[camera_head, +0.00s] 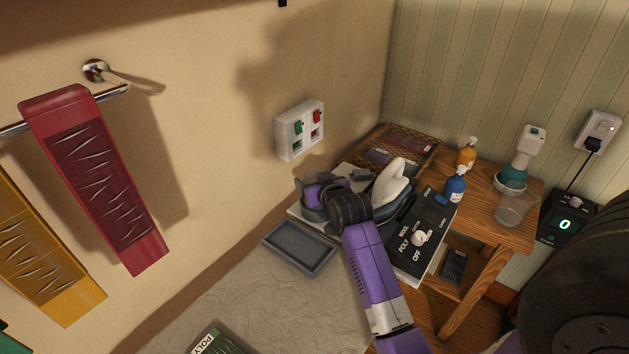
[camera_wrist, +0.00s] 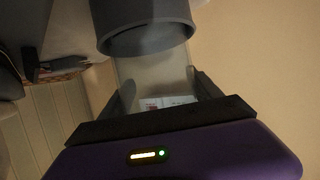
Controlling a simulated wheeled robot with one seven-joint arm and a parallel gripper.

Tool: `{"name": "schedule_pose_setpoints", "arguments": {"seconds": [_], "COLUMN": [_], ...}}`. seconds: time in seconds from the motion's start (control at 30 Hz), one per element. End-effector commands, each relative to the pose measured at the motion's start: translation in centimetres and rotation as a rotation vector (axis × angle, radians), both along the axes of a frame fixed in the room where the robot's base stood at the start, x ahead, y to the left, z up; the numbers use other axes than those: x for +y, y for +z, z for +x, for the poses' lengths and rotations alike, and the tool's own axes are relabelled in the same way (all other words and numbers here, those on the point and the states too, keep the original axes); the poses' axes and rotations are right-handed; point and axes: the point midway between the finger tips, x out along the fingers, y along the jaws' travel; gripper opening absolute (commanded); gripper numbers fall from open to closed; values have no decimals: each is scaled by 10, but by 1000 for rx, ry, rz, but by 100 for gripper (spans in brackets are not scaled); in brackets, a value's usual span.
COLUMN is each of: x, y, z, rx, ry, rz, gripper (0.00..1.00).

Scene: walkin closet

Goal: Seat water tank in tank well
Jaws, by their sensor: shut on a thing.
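In the wrist view, my gripper (camera_wrist: 163,88) has its two dark fingers closed on a pale, translucent block, which I take to be the water tank (camera_wrist: 150,72). A small white label with red marks shows between the fingers. In the head view my purple gripper (camera_head: 318,190) is over the left end of the iron station (camera_head: 410,256), low beside the wall. My own arm covers that end, so the tank well and its contact with the tank are hidden. A grey round-rimmed part (camera_wrist: 148,38) overlaps the block's far end; I cannot tell what it is.
A white iron (camera_head: 392,183) stands on the station. A grey tray (camera_head: 299,248) lies in front. Blue (camera_head: 455,188) and orange (camera_head: 467,155) bottles and a clear cup (camera_head: 513,208) stand on the wooden table. A switch box (camera_head: 300,130) is on the wall above my gripper.

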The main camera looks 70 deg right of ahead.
Motion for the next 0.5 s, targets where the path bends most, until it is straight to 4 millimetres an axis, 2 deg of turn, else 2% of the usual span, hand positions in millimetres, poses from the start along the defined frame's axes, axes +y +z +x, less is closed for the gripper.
{"name": "schedule_pose_setpoints", "arguments": {"seconds": [0.27,0.3,0.4,0.5], "x": [0,0,0,0], "y": [-1,-1,-1,-1], "z": [0,0,0,0], "rx": [-1,-1,-1,-1], "ry": [0,0,0,0], "rz": [-1,-1,-1,-1], "gripper": [23,77,96,98]}}
